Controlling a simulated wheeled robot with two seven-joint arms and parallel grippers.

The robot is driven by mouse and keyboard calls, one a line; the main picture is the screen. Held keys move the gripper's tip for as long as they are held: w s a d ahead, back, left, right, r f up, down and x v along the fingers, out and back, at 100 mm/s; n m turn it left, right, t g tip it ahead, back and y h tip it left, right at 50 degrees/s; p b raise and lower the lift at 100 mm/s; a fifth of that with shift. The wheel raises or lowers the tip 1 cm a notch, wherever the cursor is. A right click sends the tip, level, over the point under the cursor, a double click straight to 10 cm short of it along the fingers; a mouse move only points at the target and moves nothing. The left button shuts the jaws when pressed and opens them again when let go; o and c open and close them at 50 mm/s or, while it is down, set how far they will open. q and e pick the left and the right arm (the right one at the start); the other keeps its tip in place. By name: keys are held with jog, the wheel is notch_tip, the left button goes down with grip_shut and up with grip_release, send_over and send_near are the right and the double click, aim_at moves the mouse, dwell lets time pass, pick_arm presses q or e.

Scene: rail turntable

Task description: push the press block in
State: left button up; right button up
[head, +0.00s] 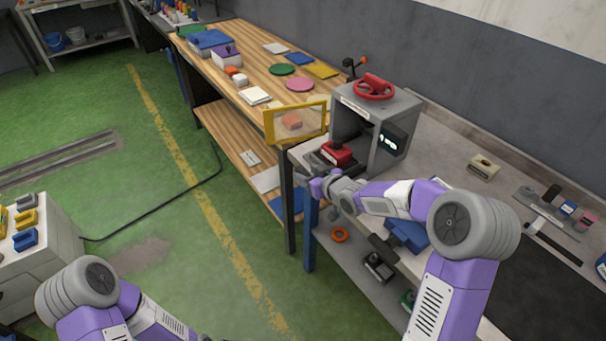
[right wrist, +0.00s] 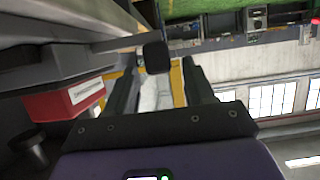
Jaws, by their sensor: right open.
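The press block appears to be the red block (head: 337,153), which sits low in the front opening of the grey press (head: 350,120). In the right wrist view a red block (right wrist: 65,103) with a white label shows at the left, outside the jaws. My right gripper (head: 326,184) is just in front of and below the red block in the head view. Its two dark fingers (right wrist: 160,88) stand apart with nothing held between them. Contact with the block cannot be told. My left arm shows at the lower left, but its gripper is out of view.
A yellow-framed guard (head: 297,123) stands open left of the press opening. A red handwheel (head: 374,87) tops the press. A wooden table (head: 245,62) with coloured plates is behind. A beige block (head: 484,167) lies on the bench to the right.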

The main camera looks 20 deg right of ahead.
aim_at(305, 173)
jog(key=shift+x, duration=1.55)
jog(key=shift+c, duration=0.3)
grip_shut()
